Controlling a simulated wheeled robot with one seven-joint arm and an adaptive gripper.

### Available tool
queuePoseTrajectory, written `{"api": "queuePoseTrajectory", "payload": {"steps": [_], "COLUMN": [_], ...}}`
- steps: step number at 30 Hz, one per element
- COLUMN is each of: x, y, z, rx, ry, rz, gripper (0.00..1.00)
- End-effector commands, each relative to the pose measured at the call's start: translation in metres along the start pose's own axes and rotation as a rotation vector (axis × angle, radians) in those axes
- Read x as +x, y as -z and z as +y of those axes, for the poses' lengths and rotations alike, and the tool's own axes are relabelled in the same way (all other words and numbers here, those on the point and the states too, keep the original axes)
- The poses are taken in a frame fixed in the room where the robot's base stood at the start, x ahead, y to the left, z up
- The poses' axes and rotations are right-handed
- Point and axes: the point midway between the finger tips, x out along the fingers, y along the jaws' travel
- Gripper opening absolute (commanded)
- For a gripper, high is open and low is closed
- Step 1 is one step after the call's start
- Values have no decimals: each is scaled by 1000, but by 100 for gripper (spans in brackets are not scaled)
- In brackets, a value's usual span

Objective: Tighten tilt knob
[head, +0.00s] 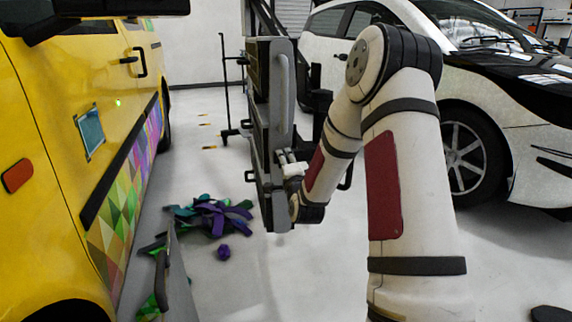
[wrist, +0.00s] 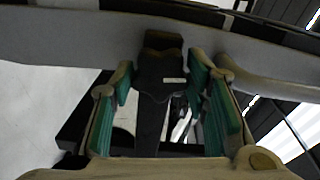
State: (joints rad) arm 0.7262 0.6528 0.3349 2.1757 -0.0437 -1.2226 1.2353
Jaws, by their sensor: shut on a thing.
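In the wrist view, my gripper (wrist: 161,85) has its green-padded fingers on either side of a black knob (wrist: 160,68), which I take to be the tilt knob. The fingers are shut on it. The knob sits against the grey edge of a panel (wrist: 70,42). In the head view, my gripper (head: 290,165) reaches the right side of the upright dark panel with a grey edge (head: 282,90). The knob itself is too small and covered to make out there.
A yellow van (head: 60,110) with a partly applied colourful wrap stands at the left. A white and black car (head: 480,110) stands at the right. Purple and green scraps (head: 213,215) lie on the floor. A thin black stand (head: 224,90) is behind.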

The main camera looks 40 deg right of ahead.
Motion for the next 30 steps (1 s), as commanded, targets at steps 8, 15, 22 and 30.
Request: {"api": "queuePoseTrajectory", "payload": {"steps": [8, 15, 22, 30], "x": [0, 0, 0, 0], "y": [1, 1, 1, 1], "z": [1, 1, 1, 1], "rx": [124, 162, 167, 166], "ry": [-2, -2, -2, -2], "rz": [1, 2, 2, 2], "gripper": [14, 14, 14, 63]}}
